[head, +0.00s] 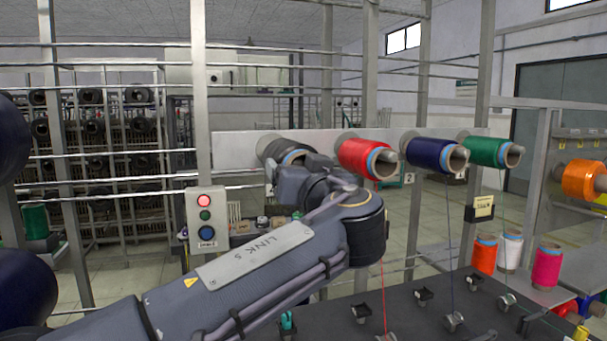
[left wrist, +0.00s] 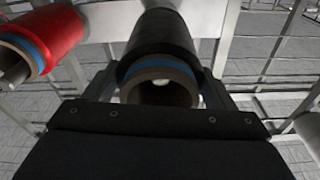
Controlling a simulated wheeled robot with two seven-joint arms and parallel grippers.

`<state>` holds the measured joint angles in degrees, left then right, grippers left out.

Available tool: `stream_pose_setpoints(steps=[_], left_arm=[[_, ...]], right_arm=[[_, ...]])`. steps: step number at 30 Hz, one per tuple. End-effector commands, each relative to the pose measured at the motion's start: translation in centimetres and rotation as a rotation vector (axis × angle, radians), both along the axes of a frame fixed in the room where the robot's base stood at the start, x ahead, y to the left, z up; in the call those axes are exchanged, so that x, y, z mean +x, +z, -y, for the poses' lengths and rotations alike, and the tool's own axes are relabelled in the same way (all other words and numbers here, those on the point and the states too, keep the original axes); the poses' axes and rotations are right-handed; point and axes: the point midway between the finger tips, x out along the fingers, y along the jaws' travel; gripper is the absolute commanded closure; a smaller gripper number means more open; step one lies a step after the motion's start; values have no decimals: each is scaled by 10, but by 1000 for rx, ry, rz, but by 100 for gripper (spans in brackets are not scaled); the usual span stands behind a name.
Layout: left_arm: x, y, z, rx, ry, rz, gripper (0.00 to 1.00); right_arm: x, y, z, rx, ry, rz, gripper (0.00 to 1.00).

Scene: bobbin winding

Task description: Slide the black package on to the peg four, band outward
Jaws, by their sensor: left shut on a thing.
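The black package (head: 286,150) is at the leftmost place on the pale rail, left of the red package. It also shows in the left wrist view (left wrist: 160,40), its blue band and open brown tube end facing the camera. A pale round end, likely the peg's, shows inside the tube; how deep it sits cannot be told. My left gripper (head: 290,178) is shut on the black package, with one dark finger on each side of it in the left wrist view (left wrist: 162,88). The far end of the package is hidden. My right gripper is not in view.
A red package (head: 362,156), a blue package (head: 433,154) and a green package (head: 487,151) sit on pegs to the right. A button box (head: 206,219) hangs on a post at left. Threads run down to the dark panel (head: 410,310) below.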

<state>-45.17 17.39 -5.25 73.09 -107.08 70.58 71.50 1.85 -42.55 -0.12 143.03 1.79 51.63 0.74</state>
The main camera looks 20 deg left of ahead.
Motion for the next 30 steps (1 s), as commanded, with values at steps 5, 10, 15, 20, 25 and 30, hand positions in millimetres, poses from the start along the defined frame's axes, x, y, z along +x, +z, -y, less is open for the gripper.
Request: stream_pose_setpoints(steps=[5, 10, 15, 20, 25, 30], left_arm=[[11, 0, -7, 1, 2, 1, 66], [19, 0, -14, 0, 2, 2, 66], [21, 1, -15, 0, 0, 2, 66], [21, 1, -15, 1, 0, 2, 66], [22, 1, -16, 1, 1, 2, 66], [30, 0, -21, 0, 3, 1, 66]], right_arm=[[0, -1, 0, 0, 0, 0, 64], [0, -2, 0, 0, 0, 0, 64], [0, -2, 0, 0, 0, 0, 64], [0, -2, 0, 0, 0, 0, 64], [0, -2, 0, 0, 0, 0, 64], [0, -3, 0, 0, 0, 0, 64]])
